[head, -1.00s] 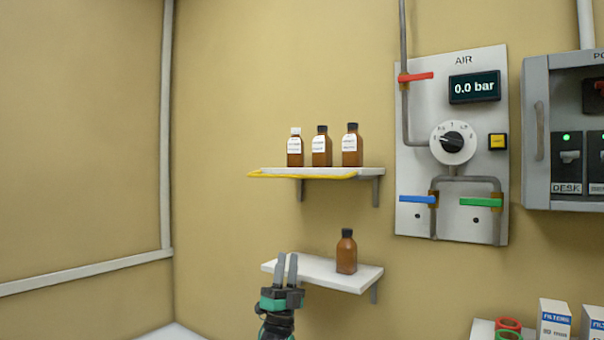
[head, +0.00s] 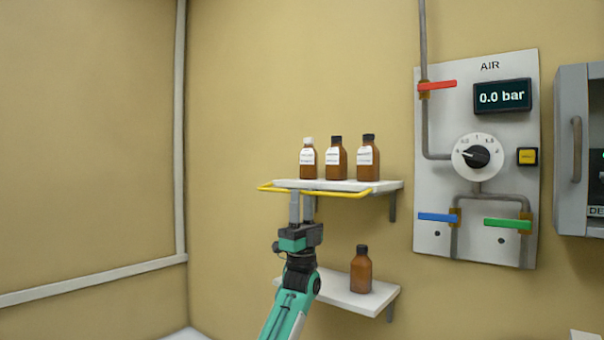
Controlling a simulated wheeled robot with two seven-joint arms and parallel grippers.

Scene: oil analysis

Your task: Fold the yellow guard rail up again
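The yellow guard rail (head: 340,194) runs along the front of the upper shelf (head: 388,185), at about board height. It juts out past the shelf's left end and is not standing up in front of the bottles. My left gripper (head: 302,193) points upward just below the rail, its fingertips at the rail's left half. Whether they touch it is unclear. The two fingers stand close together with a narrow gap, and nothing is seen between them. My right gripper is not in view.
Three brown labelled bottles (head: 337,158) stand on the upper shelf. A single brown bottle (head: 361,270) stands on the lower shelf (head: 345,296), right of my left arm. The AIR panel (head: 430,185) with its valves is on the wall to the right. The wall to the left is clear.

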